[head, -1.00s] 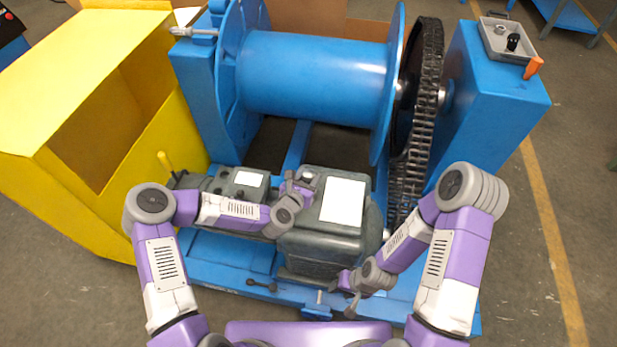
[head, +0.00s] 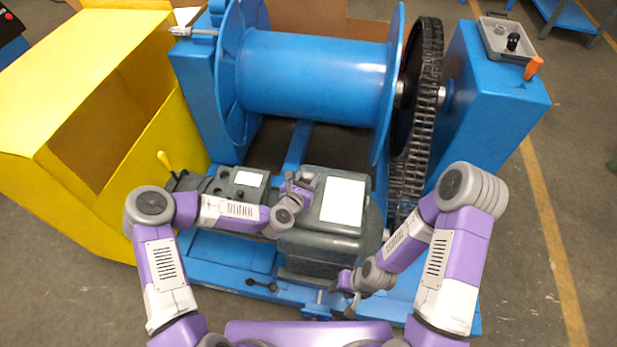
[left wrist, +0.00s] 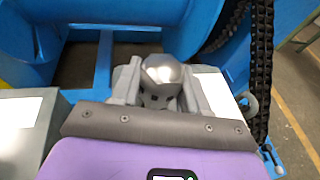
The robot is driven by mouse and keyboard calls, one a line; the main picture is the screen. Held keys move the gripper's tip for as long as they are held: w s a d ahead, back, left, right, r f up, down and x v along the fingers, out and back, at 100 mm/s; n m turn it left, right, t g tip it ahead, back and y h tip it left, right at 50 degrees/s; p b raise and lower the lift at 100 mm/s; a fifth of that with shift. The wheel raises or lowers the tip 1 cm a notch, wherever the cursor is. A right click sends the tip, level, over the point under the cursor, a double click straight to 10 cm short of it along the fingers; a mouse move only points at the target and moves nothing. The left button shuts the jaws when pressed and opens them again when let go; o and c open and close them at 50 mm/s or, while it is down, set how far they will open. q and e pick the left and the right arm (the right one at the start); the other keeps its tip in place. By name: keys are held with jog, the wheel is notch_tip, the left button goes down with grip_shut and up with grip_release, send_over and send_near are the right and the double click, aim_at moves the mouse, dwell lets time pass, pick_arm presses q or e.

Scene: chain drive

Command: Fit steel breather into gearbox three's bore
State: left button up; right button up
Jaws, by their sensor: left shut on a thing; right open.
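My left gripper (head: 304,182) is over the top left of the dark green-grey gearbox (head: 322,246), beside its white label (head: 342,201). It is shut on the steel breather (left wrist: 163,76), a shiny rounded cap seen between the fingers in the left wrist view. The breather's lower end and the bore are hidden, so I cannot tell whether it sits in the bore or above it. My right gripper (head: 347,297) is open and empty, low in front of the gearbox near the blue frame's front edge.
A smaller dark unit (head: 240,186) with a white label stands left of the gearbox. A blue drum (head: 312,78) and black chain (head: 424,110) rise behind. A yellow housing (head: 80,130) is at left. A grey tray (head: 507,40) sits on the blue box at right.

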pick_arm(q)
jog(key=shift+f, duration=0.25)
jog(key=shift+f, duration=0.3)
jog(key=shift+f, duration=1.35)
jog(key=o, duration=1.2)
jog(key=p+v, duration=0.2)
jog(key=v, duration=0.5)
jog(key=shift+s+a+r, duration=0.15)
jog(key=shift+s, duration=0.1)
